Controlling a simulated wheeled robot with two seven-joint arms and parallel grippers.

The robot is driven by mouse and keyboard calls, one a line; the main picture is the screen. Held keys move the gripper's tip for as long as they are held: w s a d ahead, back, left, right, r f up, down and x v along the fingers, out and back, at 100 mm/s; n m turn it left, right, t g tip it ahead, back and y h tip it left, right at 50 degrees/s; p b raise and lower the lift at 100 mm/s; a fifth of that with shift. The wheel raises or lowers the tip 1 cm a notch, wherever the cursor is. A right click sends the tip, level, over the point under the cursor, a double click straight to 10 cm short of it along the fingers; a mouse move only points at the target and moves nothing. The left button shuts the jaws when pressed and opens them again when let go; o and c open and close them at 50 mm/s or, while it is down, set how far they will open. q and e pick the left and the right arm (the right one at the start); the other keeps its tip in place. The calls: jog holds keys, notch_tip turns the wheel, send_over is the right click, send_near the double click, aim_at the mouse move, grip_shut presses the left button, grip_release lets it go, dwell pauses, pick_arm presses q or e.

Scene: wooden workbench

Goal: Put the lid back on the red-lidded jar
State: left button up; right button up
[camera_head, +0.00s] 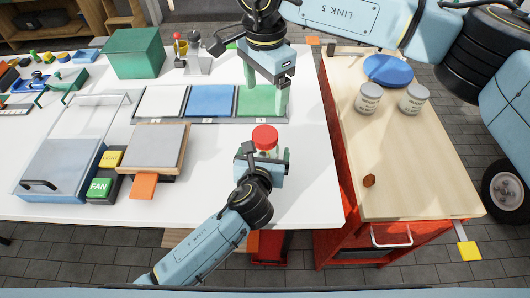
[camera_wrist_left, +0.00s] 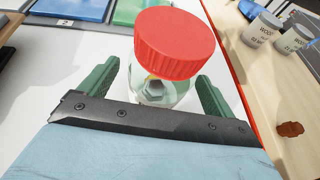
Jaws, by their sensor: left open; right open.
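A clear jar (camera_wrist_left: 158,92) stands on the white bench top with a red lid (camera_head: 265,137) on its mouth. The lid looks roughly level; I cannot tell whether it is screwed tight. A grey nut and something yellow show inside the jar in the left wrist view. My left gripper (camera_head: 262,156) is open, its green fingers on either side of the jar, apparently without gripping it. My right gripper (camera_head: 266,97) is open and empty, above and behind the jar, over the green mat (camera_head: 262,98).
A blue mat (camera_head: 211,100) and a white mat lie left of the green one. A platform with an orange tab (camera_head: 143,187) and FAN and LIGHT buttons stand farther left. On the wooden cart are two cans (camera_head: 369,98) and a blue disc (camera_head: 388,70). Bench right of the jar is clear.

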pick_arm(q)
jog(key=p+v, duration=0.2)
jog(key=v, duration=0.9)
jog(key=shift+s, duration=0.4)
jog(key=shift+a, duration=0.1)
